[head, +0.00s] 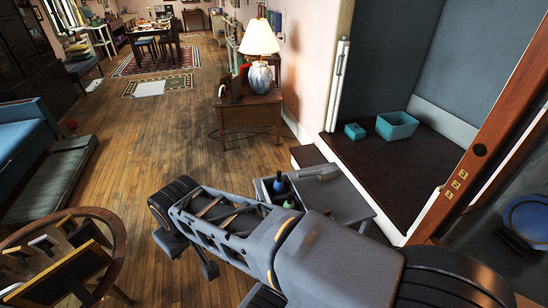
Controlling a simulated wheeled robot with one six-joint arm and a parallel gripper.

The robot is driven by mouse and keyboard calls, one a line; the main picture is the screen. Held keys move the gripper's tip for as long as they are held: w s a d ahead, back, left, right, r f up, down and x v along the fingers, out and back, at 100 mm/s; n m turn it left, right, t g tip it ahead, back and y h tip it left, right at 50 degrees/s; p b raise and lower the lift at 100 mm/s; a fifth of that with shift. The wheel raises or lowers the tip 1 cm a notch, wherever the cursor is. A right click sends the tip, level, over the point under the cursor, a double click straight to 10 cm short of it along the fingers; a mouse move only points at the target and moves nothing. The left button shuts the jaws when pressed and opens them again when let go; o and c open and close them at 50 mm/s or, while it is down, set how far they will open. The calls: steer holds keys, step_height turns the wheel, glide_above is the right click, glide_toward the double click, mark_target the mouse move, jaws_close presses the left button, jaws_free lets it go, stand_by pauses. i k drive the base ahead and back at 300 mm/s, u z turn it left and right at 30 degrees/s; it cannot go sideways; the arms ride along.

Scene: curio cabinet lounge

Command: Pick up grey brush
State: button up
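I cannot pick out a grey brush for certain. A small pale grey-beige object (328,174), possibly the brush, lies at the back of a low grey table (345,200) just beyond my arm. It is too small to make out its shape. My arm crosses the lower middle of the head view and hides the near part of that table. I cannot make out any gripper fingers in this view.
A dark blue bottle (280,185) and a green-topped one (288,204) stand at the table's left side. Teal bins (397,125) sit in the alcove at right. Wooden floor (150,130) is open ahead.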

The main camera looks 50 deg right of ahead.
mark_target(330, 172)
steer(key=z, duration=2.2)
steer(key=k, duration=0.5)
steer(key=u, duration=1.7)
steer(key=i, duration=2.4)
steer(key=z, duration=2.55)
